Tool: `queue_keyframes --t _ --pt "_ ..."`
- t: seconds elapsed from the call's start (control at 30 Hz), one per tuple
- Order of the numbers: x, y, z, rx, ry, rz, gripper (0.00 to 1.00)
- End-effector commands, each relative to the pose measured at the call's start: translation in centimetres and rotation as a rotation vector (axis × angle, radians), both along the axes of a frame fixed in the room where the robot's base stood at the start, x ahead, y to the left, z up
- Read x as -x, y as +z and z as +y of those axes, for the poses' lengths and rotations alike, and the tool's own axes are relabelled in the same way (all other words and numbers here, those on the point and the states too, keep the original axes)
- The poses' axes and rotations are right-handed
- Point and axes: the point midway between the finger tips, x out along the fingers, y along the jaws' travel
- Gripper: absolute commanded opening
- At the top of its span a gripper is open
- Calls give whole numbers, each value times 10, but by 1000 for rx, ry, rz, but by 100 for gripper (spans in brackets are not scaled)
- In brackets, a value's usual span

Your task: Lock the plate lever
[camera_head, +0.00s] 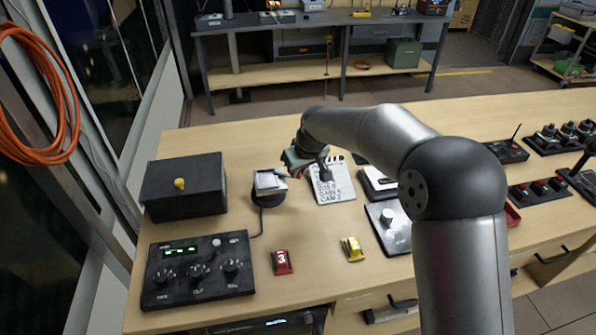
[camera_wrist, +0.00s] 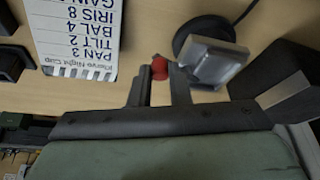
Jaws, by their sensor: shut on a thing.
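The plate mount (camera_head: 268,182) stands left of centre on the bench, a silver plate on a round black base. In the wrist view, its silver plate (camera_wrist: 212,60) and black base show right of my fingers. A small red knob (camera_wrist: 160,67) sits between my fingertips beside the plate; it looks like the lever's end. The rest of the lever is hidden. My gripper (camera_head: 287,172) is shut on the red knob, at the right side of the mount. Whether the lever is locked cannot be told.
A clapper-style note board (camera_head: 331,184) lies just right of my gripper. A black box (camera_head: 185,187) with a yellow knob stands left of the mount. A control panel (camera_head: 198,270), a red tally block (camera_head: 282,262) and a yellow one (camera_head: 352,249) sit nearer the front.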

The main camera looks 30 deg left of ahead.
Motion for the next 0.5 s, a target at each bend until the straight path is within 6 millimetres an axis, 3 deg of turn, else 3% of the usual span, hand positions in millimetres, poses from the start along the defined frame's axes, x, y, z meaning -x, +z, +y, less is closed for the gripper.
queue_keyframes --t 0.5 --pt "-19 1 8 -2 358 0 0"
